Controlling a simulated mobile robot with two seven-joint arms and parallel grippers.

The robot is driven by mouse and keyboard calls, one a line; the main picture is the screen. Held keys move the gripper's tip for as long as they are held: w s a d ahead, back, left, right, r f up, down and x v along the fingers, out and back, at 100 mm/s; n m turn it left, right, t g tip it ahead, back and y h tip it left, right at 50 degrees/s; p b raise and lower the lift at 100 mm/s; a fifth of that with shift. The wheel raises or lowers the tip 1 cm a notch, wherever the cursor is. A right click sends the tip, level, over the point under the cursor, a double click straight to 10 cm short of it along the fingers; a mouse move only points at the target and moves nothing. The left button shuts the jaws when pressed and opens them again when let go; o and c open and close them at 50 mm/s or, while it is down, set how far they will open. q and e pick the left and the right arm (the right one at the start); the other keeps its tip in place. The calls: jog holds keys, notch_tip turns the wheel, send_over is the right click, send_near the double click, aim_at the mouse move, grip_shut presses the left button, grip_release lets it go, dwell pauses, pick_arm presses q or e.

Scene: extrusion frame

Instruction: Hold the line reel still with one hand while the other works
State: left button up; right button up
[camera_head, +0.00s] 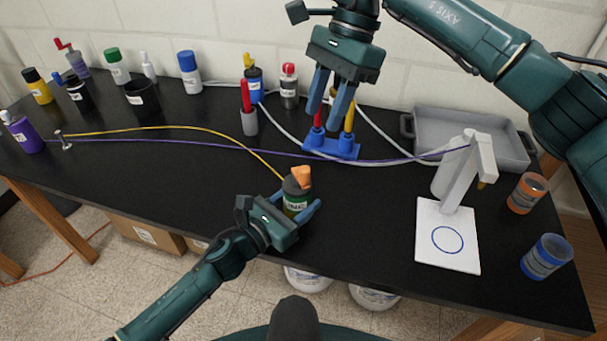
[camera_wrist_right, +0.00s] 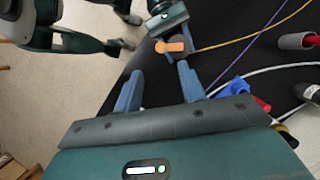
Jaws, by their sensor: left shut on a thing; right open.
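The line reel (camera_head: 296,196) is a small green labelled container with a grey top and an orange tip, standing near the table's front edge. A yellow line (camera_head: 200,128) runs from it to a small metal post (camera_head: 65,142) at the far left. My left gripper (camera_head: 298,212) is shut on the reel, its fingers around the body. In the right wrist view the orange tip (camera_wrist_right: 172,46) shows beyond my right fingers, beside the left gripper (camera_wrist_right: 168,18). My right gripper (camera_head: 331,108) is open and empty, above the blue holder (camera_head: 332,146) with red and yellow handles.
A purple line (camera_head: 270,153) crosses the table to a white stand (camera_head: 462,172). A grey tray (camera_head: 465,135) lies behind the stand. Orange (camera_head: 527,193) and blue-banded (camera_head: 546,256) jars stand at the right. Several bottles line the back left. The left-centre table is mostly clear.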

aim_at(305, 169)
jog(key=s+a+f+m+t+h, duration=0.1)
jog(key=f+m, duration=0.2)
jog(key=m, duration=0.2)
jog(key=a+f+m+h, duration=0.1)
jog(key=f+m, duration=0.3)
jog(key=m, duration=0.2)
jog(key=s+a+f+m+t+h, duration=0.1)
jog(key=f+m, duration=0.3)
jog(key=m, duration=0.1)
jog(key=shift+s+a+m+t, duration=0.1)
jog(key=shift+s+m+t, duration=0.2)
jog(key=shift+m, duration=0.1)
jog(key=shift+c, duration=0.6)
grip_shut()
